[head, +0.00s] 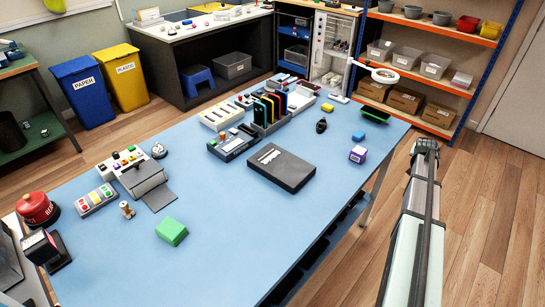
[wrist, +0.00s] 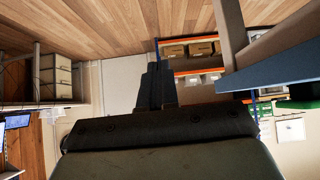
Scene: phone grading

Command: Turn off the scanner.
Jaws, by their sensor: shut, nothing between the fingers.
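I cannot tell for sure which device is the scanner. A light grey machine (head: 122,160) with coloured buttons and a dark grey hood stands on the left part of the blue table, with a grey flap in front. A flat dark grey box (head: 281,168) with white marks on top lies near the table's middle. A small grey device (head: 232,143) with a dark panel stands behind it. My gripper (head: 426,147) is off the table's right edge, far from all of these. In the wrist view my gripper (wrist: 157,85) is shut and empty, with no scanner in sight.
The blue table (head: 270,225) has free room at its front right.

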